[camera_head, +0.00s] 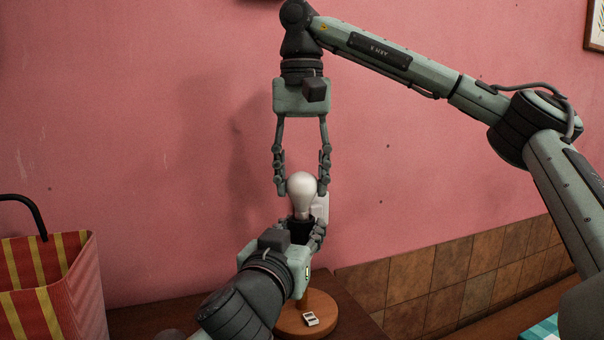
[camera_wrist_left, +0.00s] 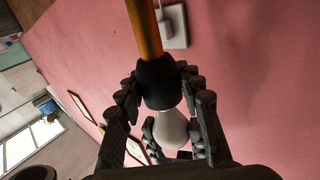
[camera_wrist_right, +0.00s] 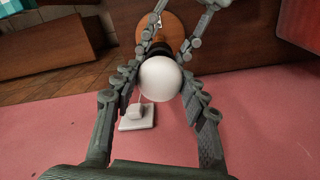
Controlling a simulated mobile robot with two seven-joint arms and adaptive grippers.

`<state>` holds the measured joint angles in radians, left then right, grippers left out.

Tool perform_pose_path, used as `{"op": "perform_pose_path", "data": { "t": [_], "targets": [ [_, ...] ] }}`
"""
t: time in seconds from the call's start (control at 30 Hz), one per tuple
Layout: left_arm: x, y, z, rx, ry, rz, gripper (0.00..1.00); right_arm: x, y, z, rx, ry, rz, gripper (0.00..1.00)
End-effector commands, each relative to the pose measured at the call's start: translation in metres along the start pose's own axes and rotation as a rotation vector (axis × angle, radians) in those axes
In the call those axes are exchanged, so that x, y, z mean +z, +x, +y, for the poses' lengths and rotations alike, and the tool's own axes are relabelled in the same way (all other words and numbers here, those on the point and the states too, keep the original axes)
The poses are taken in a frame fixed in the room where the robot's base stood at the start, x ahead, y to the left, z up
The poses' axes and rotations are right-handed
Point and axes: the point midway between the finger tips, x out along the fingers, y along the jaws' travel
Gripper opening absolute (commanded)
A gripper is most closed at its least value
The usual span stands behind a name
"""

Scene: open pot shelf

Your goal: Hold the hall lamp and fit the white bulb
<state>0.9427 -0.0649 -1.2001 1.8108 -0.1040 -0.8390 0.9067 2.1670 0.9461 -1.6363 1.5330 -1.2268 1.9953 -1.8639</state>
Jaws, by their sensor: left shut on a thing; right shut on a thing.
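The hall lamp stands upright on a round wooden base (camera_head: 292,322); its wooden post (camera_wrist_left: 143,28) leads to a black socket (camera_head: 300,229). My left gripper (camera_wrist_left: 162,82) is shut on the socket, one finger on each side. The white bulb (camera_head: 302,188) is upright, round end up, its neck at the socket's mouth. I cannot tell how deep its base sits. My right gripper (camera_head: 302,182) comes from above and is shut on the bulb, which also shows in the right wrist view (camera_wrist_right: 160,78). My left arm hides most of the post in the head view.
A red and yellow striped bag (camera_head: 60,285) stands at the left. A white wall socket with a plug (camera_wrist_right: 137,116) is on the pink wall behind the lamp. A small light-coloured switch (camera_head: 310,319) lies on the lamp's base. Brown tiles (camera_head: 440,280) line the lower wall at right.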

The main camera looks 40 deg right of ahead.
Motion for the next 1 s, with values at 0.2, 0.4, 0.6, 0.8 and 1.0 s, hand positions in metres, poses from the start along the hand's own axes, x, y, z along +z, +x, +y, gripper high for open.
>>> {"op": "perform_pose_path", "data": {
  "t": [0.2, 0.4, 0.6, 0.8, 1.0],
  "targets": [
    [0.0001, 0.0002, -0.0011, -0.002, 0.000, 0.000, 0.00, 0.0000, 0.0012, 0.0000, 0.000, 0.001, 0.000, 0.27],
    [0.0001, 0.0002, -0.0011, -0.002, 0.000, 0.000, 0.00, 0.0000, 0.0014, 0.0000, 0.000, 0.001, -0.001, 0.27],
    [0.0001, 0.0002, -0.0011, -0.002, 0.000, 0.000, 0.00, 0.0000, 0.0035, 0.0000, 0.000, 0.001, -0.001, 0.27],
    [0.0001, 0.0002, -0.0011, -0.002, 0.000, 0.000, 0.00, 0.0001, 0.0057, -0.0001, 0.000, 0.001, -0.001, 0.27],
    [0.0001, 0.0002, -0.0011, -0.002, 0.000, 0.000, 0.00, 0.0002, 0.0077, -0.0002, -0.001, 0.000, -0.001, 0.44]
  ]
}}
